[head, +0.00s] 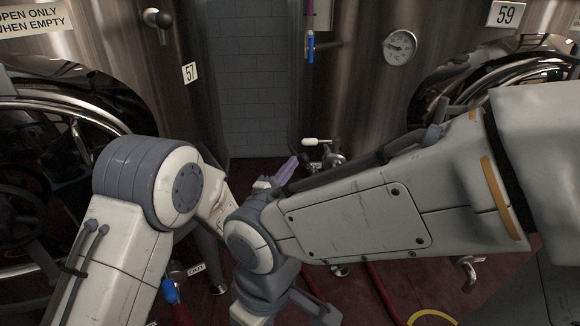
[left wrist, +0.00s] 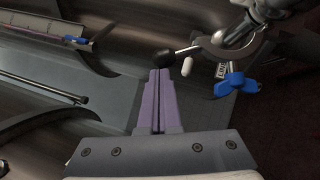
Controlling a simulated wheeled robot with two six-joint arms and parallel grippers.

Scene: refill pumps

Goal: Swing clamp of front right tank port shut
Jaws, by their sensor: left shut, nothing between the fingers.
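The tank port fitting with its clamp (head: 332,160) is low on the right tank (head: 350,85), just right of my left gripper (head: 290,167) and partly behind an arm of mine. In the left wrist view a metal clamp (left wrist: 238,38) has a rod ending in a black ball knob (left wrist: 165,58). My left gripper's purple fingers (left wrist: 159,75) are shut and empty, with their tips at or just below the knob; contact cannot be told. A blue wing handle (left wrist: 232,86) sits below the clamp. Whether the clamp is fully open or shut is unclear.
A white-handled valve (head: 316,142) sits beside the port. The left tank (head: 150,70) carries plate 57 and a low blue-handled outlet (head: 170,291). Red hoses (head: 385,292) lie on the dark red floor. My arms cross the middle closely.

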